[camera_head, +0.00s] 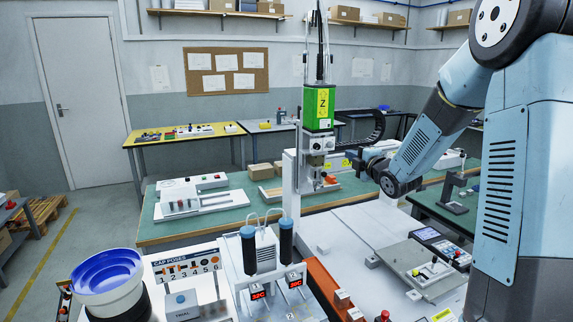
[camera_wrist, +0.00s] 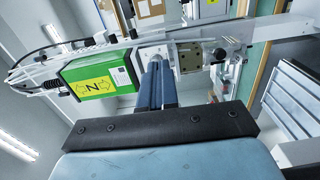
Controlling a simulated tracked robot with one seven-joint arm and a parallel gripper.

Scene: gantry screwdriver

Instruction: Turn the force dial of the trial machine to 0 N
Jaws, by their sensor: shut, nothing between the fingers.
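The gantry screwdriver head, a green box marked Z (camera_head: 319,108), hangs on a vertical column. Below it is a grey block (camera_head: 317,144) with small round knob-like parts; I cannot read a scale or tell which is the force dial. My gripper (camera_head: 350,162) is just right of this block. In the wrist view the dark blue fingers of my gripper (camera_wrist: 156,66) are together, with nothing seen between them. Their tips are in front of a light metal part (camera_wrist: 152,53) beside the green box (camera_wrist: 96,82); I cannot tell whether they touch it.
A black cable chain (camera_head: 370,130) curves close above my gripper. Two dark-capped feeders with red displays (camera_head: 268,250) stand in front. A blue bowl (camera_head: 107,272) is at front left. A grey plate (camera_head: 416,268) lies at right on the white deck (camera_head: 350,225).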

